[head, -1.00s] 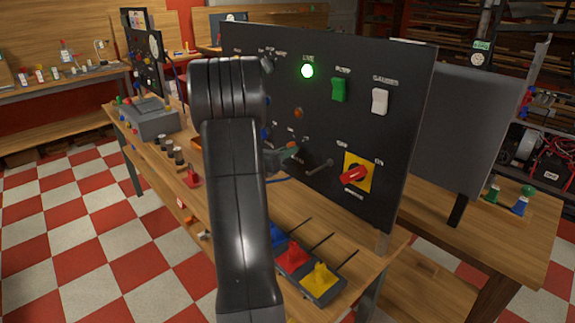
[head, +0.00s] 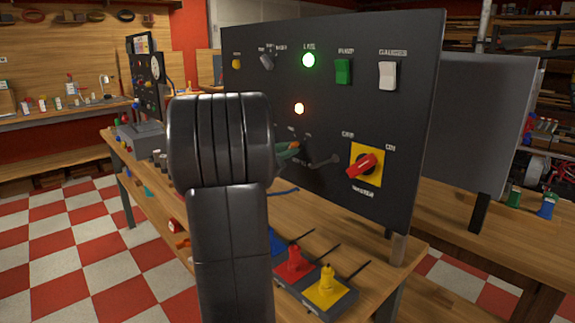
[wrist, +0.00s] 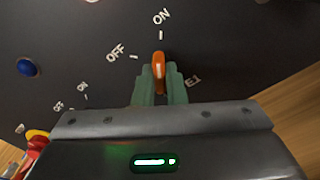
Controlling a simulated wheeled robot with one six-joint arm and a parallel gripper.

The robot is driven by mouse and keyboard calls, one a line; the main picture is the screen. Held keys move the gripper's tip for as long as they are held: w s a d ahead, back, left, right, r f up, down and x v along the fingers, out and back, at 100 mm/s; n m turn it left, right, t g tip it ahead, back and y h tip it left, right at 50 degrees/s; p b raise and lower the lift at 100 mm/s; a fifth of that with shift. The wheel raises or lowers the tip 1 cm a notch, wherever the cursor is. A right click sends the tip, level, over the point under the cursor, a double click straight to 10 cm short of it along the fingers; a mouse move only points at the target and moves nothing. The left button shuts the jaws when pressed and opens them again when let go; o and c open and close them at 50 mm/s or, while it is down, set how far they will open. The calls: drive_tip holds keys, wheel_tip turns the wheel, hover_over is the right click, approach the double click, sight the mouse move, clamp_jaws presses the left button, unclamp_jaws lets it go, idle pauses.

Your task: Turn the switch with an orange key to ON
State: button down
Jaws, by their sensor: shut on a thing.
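The orange key (wrist: 158,68) is in its switch on the black panel (head: 410,130). In the wrist view its long side lines up with the ON mark (wrist: 161,17); the OFF mark (wrist: 116,52) lies up and to the left of it. My gripper (wrist: 159,85) has its green fingers shut on the key, one on each side. In the head view my gripper (head: 289,150) is at the panel, partly hidden behind my arm, and the key is barely visible there.
An orange lamp (head: 299,108) and a green lamp (head: 308,60) glow on the panel. A red rotary switch on a yellow plate (head: 363,167) is to the right. Small coloured items (head: 326,285) stand on the bench below. A blue button (wrist: 27,67) is left in the wrist view.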

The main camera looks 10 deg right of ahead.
drive_tip(key=shift+f+m+b, duration=0.15)
drive_tip(key=shift+m+b, duration=0.45)
drive_tip(key=shift+b, duration=0.1)
drive_tip(key=c, duration=1.5)
unclamp_jaws()
drive_tip(key=v, duration=1.3)
drive_tip(key=shift+s+a+p, duration=0.25)
drive_tip(key=shift+a+p, duration=0.1)
drive_tip(key=shift+p, duration=0.05)
drive_tip(key=b+x, duration=0.1)
drive_tip(key=x, duration=1.3)
